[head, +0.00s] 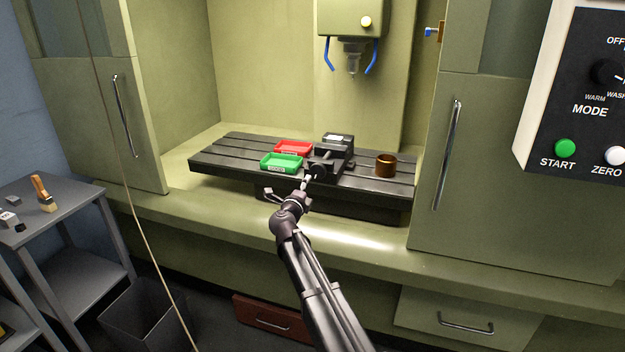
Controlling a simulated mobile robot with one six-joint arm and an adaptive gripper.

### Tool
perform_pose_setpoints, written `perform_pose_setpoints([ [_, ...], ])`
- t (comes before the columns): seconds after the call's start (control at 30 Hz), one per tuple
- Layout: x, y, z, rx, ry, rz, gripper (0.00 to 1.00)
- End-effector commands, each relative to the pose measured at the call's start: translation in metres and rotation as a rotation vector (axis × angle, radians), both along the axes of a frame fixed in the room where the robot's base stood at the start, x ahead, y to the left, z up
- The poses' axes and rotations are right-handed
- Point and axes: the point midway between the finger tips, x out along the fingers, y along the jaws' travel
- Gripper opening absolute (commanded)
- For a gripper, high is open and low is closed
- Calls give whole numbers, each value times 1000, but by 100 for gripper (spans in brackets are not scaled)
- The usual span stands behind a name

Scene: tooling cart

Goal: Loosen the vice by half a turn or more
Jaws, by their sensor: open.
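The vice (335,148) is a dark block with a light top plate, standing on the slotted machine table. Its front end, where the handle would be, is small and partly hidden by my gripper. My gripper (306,181) is at the front of the vice, at the table's front edge, with my arm reaching up from the bottom of the head view. The jaws are open. I cannot tell whether they touch the vice handle or are around it.
A red tray (293,147) and a green tray (281,166) lie left of the vice. A copper-coloured cup (386,164) stands right of it. The spindle (352,60) hangs above. Cabinet doors flank the opening. A grey cart (62,204) with a brush is at left.

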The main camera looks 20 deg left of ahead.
Motion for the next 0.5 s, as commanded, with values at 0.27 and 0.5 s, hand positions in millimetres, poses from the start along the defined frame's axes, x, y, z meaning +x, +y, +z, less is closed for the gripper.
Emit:
perform_pose_setpoints([
  [0.27, -1, 0, 0, 264, 13, 2, 100],
  [0.5, -3, 0, 0, 601, 30, 4, 100],
])
